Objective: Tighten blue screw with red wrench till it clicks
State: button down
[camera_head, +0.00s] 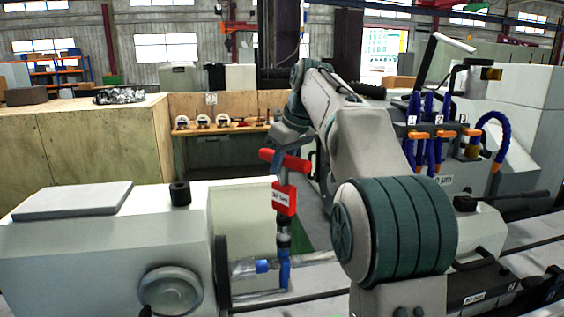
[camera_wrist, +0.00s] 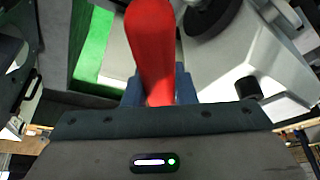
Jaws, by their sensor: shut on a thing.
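The red wrench (camera_head: 284,198) stands roughly upright in the head view, with a red cross handle at its top and a dark shaft below. Its lower end meets or overlaps a blue part (camera_head: 285,272), which seems to be the blue screw; I cannot tell whether they are engaged. A short blue piece (camera_head: 263,266) juts out to its left. My gripper (camera_wrist: 158,90) is shut on the red handle (camera_wrist: 153,45), which fills the middle of the wrist view. The fingertips are mostly hidden behind the handle. The blue screw does not show clearly in the wrist view.
A grey machine housing with a handwheel (camera_head: 170,291) and a black knob (camera_head: 180,193) stands left of the wrench. Blue hoses with orange fittings (camera_head: 420,135) are at the right. A wooden bench (camera_head: 85,140) is behind.

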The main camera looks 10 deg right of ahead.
aim_at(283, 178)
jog(key=shift+f, duration=0.15)
jog(key=shift+f+b, duration=0.9)
jog(key=shift+f, duration=0.75)
dwell(0.7)
jog(key=shift+s+f+m+t+h, duration=0.15)
jog(key=shift+m+h, duration=0.15)
jog(key=shift+m, duration=0.55)
jog(key=shift+w+f+m+t+h, duration=0.15)
jog(key=shift+m+h, duration=0.15)
jog(key=shift+m, duration=0.55)
